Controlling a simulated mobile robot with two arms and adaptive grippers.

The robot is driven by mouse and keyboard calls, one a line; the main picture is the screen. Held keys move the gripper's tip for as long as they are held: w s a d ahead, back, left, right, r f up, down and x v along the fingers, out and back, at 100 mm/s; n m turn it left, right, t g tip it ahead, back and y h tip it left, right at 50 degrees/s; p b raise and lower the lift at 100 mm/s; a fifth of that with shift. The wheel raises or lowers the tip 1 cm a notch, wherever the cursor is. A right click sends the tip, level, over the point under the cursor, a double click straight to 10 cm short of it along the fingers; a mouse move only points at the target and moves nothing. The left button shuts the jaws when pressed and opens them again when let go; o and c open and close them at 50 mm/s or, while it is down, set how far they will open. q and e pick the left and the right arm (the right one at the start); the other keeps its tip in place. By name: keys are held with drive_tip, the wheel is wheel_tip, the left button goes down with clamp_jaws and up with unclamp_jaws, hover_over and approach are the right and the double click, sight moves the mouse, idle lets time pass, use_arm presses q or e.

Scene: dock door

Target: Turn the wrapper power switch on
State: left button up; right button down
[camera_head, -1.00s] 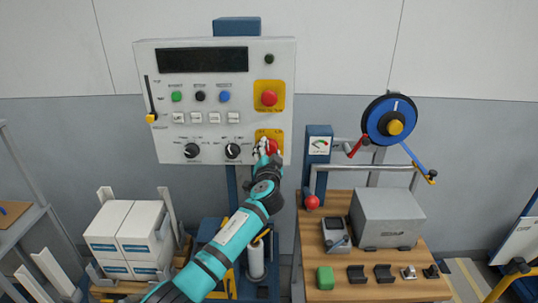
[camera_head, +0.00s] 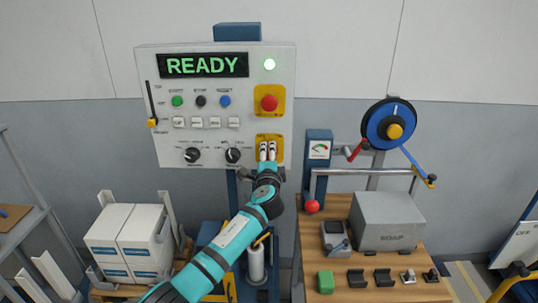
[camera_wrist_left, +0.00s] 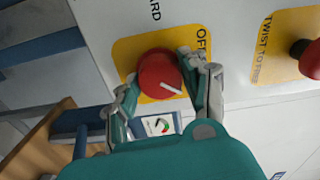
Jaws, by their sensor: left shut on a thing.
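In the head view the gripper hides the knob. My right gripper is in neither view.
A red stop button (camera_head: 269,103) on a yellow plate sits above the switch. A wooden bench (camera_head: 345,285) with a grey box (camera_head: 390,222) and small parts stands at right. White cartons (camera_head: 130,235) stand at lower left.

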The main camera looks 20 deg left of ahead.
use_arm(q)
drive_tip(key=shift+m, duration=0.6)
drive_tip(key=o, duration=1.2)
drive_tip(key=v, duration=1.2)
drive_tip(key=shift+f, duration=0.1)
